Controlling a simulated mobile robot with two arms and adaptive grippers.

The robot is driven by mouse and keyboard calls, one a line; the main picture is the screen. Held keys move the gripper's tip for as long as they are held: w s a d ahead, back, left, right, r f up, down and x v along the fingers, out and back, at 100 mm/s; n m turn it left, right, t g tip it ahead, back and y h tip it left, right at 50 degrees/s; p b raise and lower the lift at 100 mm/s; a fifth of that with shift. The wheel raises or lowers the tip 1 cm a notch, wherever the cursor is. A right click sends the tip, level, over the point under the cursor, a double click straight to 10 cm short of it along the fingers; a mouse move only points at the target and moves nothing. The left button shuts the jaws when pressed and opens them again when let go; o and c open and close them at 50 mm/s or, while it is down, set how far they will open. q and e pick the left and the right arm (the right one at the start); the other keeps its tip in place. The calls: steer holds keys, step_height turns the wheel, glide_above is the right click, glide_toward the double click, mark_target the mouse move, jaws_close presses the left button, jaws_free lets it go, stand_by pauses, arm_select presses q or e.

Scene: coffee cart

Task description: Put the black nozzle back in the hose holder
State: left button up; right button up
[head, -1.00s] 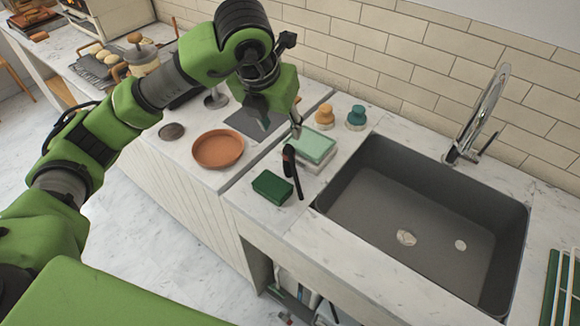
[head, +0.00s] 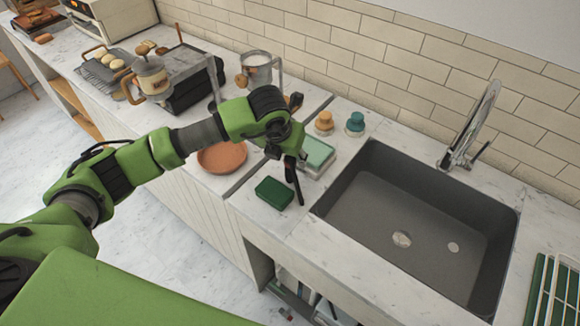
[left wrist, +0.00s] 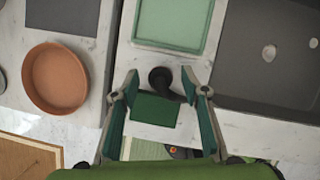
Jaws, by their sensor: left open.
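The black nozzle (head: 291,174) is on the counter beside the green sponge, at the left of the sink. In the left wrist view its round dark head (left wrist: 160,79) shows between my fingertips, with its handle running toward the right finger. My left gripper (head: 287,157) is just above the nozzle, pointing down. Its fingers (left wrist: 159,88) are spread on either side of the nozzle's head, and no grip shows. Whether the right finger touches the handle, I cannot tell. My right gripper is out of view. I cannot make out the hose holder.
A green sponge (head: 274,192) lies beside the nozzle, and a pale green tray (head: 317,153) lies behind it. Two small knobbed tools (head: 324,122) stand by the wall. The grey sink (head: 400,205) is at the right. A terracotta dish (head: 224,158) is at the left.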

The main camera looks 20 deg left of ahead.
arm_select(q)
steer(key=shift+f, duration=0.1)
jaws_close()
steer(key=shift+w, duration=0.1)
